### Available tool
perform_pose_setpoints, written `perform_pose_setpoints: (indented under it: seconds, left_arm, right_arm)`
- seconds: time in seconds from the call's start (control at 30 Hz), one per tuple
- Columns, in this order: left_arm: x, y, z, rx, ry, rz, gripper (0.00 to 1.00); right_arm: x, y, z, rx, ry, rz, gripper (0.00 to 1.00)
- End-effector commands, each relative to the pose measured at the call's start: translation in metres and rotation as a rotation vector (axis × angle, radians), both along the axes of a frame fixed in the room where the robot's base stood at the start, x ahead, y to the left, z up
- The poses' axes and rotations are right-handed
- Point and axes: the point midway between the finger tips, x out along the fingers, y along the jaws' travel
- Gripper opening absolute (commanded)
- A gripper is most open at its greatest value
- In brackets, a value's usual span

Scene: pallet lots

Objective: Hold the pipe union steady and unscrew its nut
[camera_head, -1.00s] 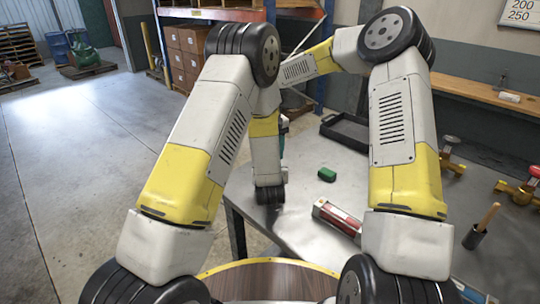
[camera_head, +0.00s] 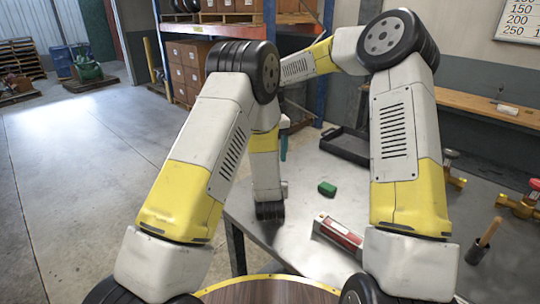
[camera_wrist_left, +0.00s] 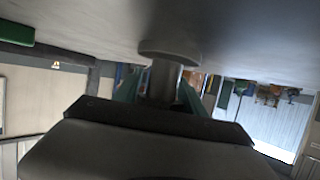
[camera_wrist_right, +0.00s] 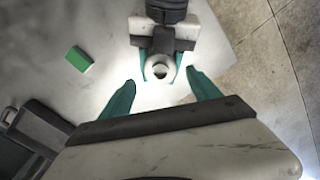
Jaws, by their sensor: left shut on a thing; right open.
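The pipe union is a grey metal cylinder (camera_wrist_left: 168,78) with a wide round end, upright at the table in the left wrist view. From above, in the right wrist view, its round end (camera_wrist_right: 160,68) shows as a pale ring with a dark opening. I cannot tell the nut apart from the body. My left gripper (camera_wrist_left: 160,92) is shut on the union, its teal fingers on either side; it also shows in the right wrist view (camera_wrist_right: 160,62). My right gripper (camera_wrist_right: 163,88) is open and empty, its fingertips apart above the union. In the head view my arms hide the union.
A green block (camera_head: 327,188) lies on the grey metal table (camera_head: 290,235). A black tray (camera_head: 346,146) sits at the back.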

Motion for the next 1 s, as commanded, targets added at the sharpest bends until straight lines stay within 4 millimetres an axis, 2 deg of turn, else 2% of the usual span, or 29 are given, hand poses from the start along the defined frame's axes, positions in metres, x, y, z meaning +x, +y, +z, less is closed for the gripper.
perform_pose_setpoints:
  seconds: [0.3, 0.5, 0.63, 1.0]
  left_arm:
    - [0.0, 0.0, 0.001, 0.0, -0.002, 0.0, 0.0]
    - [0.0, 0.0, 0.001, 0.0, -0.002, 0.0, 0.0]
    - [0.0, 0.0, 0.001, 0.0, -0.002, 0.0, 0.0]
    - [0.0, 0.0, 0.001, 0.0, -0.002, 0.0, 0.0]
  right_arm:
    - [0.0, 0.0, 0.022, -0.001, -0.001, -0.542, 0.72]
    - [0.0, 0.0, 0.025, -0.001, 0.002, -0.705, 0.72]
    - [-0.001, 0.0, 0.014, -0.003, 0.004, -0.723, 0.72]
    - [-0.001, 0.0, -0.041, -0.002, 0.004, -0.721, 0.72]
